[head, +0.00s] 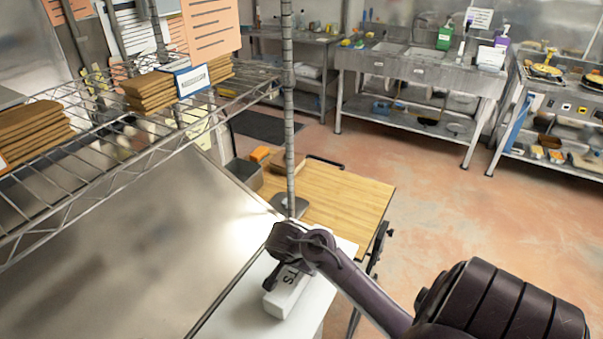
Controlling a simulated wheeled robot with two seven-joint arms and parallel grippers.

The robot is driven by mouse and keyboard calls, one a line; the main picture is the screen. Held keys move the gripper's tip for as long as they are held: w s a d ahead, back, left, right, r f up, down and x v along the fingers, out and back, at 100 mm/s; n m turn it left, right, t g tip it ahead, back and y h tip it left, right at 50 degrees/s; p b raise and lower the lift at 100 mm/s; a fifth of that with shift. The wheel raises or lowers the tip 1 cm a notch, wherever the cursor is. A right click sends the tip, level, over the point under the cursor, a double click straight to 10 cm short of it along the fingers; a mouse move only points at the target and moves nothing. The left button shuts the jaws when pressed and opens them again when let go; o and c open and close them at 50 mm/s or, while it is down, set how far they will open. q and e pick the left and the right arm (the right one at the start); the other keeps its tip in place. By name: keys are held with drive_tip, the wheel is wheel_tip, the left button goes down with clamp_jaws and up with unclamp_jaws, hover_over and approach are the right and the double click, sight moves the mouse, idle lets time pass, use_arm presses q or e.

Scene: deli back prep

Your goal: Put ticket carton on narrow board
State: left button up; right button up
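My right gripper (285,279) comes in from the right and points down at the carton's far part. One dark finger shows against the carton's side. The other finger is not clear, so I cannot tell whether it grips. I cannot tell whether the carton rests on the surface or hangs just above it. I cannot tell for sure which surface is the narrow board. My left gripper is not in view.
A wire shelf (165,150) with stacks of brown cardboard overhangs a steel counter (110,263) at left. A grey post (289,120) rises just beyond my gripper. A wooden table (350,200) stands behind it. Steel sinks (420,70) line the back; the floor at right is open.

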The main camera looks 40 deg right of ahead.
drive_tip(key=shift+d+f, duration=0.1)
drive_tip(key=shift+f, duration=0.25)
drive_tip(key=shift+f, duration=0.1)
drive_tip(key=o, duration=1.3)
drive_tip(key=shift+o, duration=0.2)
drive_tip(key=shift+r, duration=0.25)
drive_tip(key=b+v, duration=0.2)
drive_tip(key=v, duration=0.9)
drive_tip(key=shift+s+a+r, duration=0.1)
drive_tip(key=shift+a+r, duration=0.2)
drive_tip(key=shift+a, duration=0.05)
